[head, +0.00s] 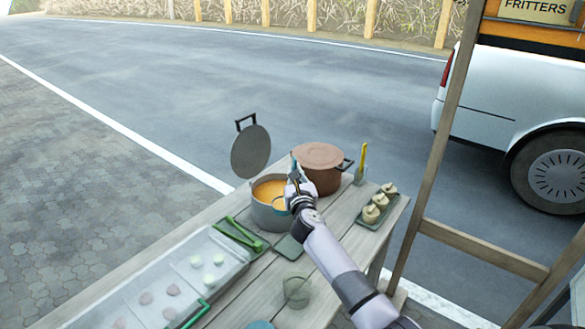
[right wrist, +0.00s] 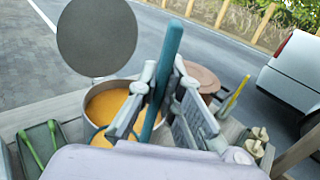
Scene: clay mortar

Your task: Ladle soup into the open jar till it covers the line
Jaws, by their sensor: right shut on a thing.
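A grey pot (head: 262,219) of orange soup (head: 266,188) stands open on the wooden table. My right gripper (head: 297,181) is over the pot's right side, shut on the upright teal handle of the ladle (right wrist: 171,52). The ladle's round bowl shows at the soup, partly hidden by the gripper; I cannot tell how full it is. The open clear jar (head: 296,291) stands nearer on the table, below and left of my right forearm. It looks empty, and its line is too small to make out. My left gripper is not in view.
A grey disc lid (head: 250,152) stands upright behind the pot. A brown lidded pot (head: 319,160) is at its right. A wooden post (head: 440,150) rises at right.

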